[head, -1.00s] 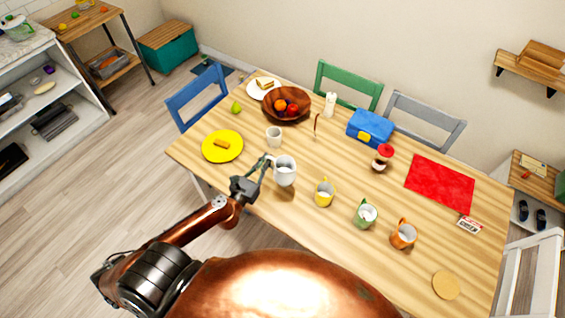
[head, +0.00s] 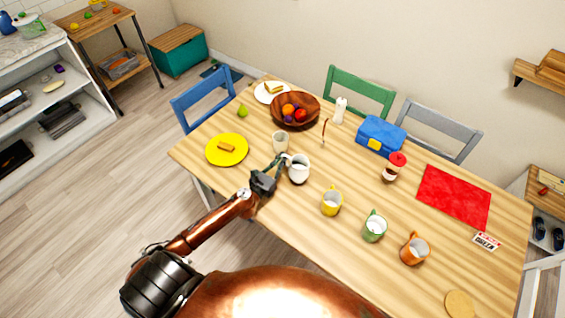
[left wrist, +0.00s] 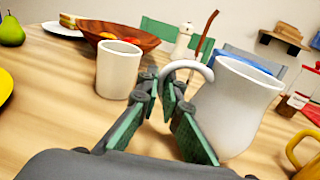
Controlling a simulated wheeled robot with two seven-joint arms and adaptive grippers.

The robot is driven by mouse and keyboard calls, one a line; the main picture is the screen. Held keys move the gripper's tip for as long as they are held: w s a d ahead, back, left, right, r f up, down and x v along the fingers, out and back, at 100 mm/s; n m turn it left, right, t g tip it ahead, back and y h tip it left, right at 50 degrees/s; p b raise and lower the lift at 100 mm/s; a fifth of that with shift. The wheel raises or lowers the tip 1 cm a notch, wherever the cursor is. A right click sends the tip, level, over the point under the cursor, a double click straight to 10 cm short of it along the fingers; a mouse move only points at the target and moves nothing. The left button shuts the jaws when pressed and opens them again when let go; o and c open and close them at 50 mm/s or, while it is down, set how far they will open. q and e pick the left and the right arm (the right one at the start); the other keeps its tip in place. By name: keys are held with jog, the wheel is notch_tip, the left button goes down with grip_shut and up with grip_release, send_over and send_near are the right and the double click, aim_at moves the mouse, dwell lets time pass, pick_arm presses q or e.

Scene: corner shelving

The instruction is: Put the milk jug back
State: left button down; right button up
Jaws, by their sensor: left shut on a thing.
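The white milk jug (head: 299,170) is near the front left edge of the table (head: 440,240), upright or nearly so. My left gripper (head: 281,162) is at its handle side and shut on the handle. In the left wrist view the jug (left wrist: 236,105) is to the right, and its curved handle passes between the green-padded fingers (left wrist: 170,100). Whether its base touches the table cannot be told. My right gripper is not in view.
A white cup (head: 280,142) stands close behind the gripper. Yellow (head: 331,203), green (head: 374,228) and orange (head: 414,249) mugs stand to the right. Behind are a wooden fruit bowl (head: 275,112), a white bottle (head: 340,110), a red-lidded jar (head: 394,168) and a blue box (head: 381,137).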

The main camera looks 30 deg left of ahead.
pick_arm(q)
jog(key=shift+f, duration=0.75)
jog(key=shift+r, duration=0.15)
jog(key=c, duration=2.6)
grip_release()
jog(key=shift+f, duration=0.25)
jog(key=o, duration=0.5)
jog(key=shift+r, duration=0.1)
jog(key=shift+r, duration=0.25)
jog(key=s, duration=1.2)
jog(key=shift+s+d, duration=0.1)
jog(key=shift+d, duration=0.1)
